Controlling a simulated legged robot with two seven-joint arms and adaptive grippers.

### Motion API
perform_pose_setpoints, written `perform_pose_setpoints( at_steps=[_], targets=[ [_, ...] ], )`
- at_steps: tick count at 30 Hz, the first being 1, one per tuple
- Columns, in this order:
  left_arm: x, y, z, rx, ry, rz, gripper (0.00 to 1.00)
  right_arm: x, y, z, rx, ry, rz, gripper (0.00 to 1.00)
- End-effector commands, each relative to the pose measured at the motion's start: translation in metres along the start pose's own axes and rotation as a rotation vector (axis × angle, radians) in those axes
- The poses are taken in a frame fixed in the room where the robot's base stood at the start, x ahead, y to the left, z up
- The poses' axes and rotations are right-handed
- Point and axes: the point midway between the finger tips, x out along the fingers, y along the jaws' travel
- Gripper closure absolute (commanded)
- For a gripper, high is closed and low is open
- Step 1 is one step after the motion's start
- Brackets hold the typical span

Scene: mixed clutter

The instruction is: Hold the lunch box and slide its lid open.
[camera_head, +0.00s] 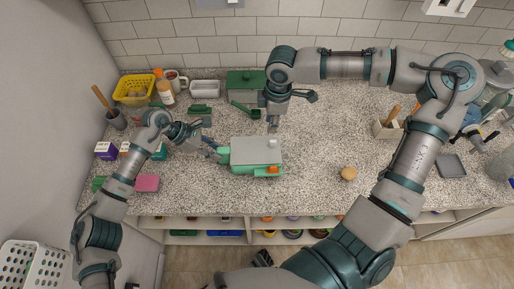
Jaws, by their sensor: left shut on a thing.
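The lunch box (236,169) stands on the speckled counter, with a green body and a flat grey lid (252,151). A small whitish knob (272,143) sits near the lid's right back corner, and an orange part (273,170) shows at the front right. The lid covers most of the top. My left gripper (217,152) is shut on the green left end of the lunch box. My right gripper (273,125) points down just behind the lid's right back corner, close to the knob. Its fingers are too small to tell whether they are open, and contact with the knob is unclear.
Behind stand a green box (246,80), a grey tray (205,88), a yellow basket (135,87) and a bottle (165,92). Small boxes and a pink block (147,183) lie at left. A round tan item (348,173) lies at right, with clear counter around it.

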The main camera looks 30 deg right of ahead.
Motion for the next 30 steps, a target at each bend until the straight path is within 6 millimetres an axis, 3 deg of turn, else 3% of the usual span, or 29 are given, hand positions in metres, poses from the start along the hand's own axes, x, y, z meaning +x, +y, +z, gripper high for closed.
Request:
perform_pose_setpoints(
  at_steps=[4,19,30],
  targets=[
    [0.001,0.000,-0.001,-0.001,0.002,-0.001,1.00,0.010,-0.011,0.007,0.044,-0.062,-0.052,0.71],
    [0.001,0.000,0.000,-0.001,0.002,-0.002,1.00,0.068,-0.014,0.011,0.047,-0.063,-0.055,0.71],
    [0.002,0.000,0.000,0.000,0.002,-0.002,1.00,0.077,-0.014,0.011,0.046,-0.060,-0.052,0.71]
  ],
)
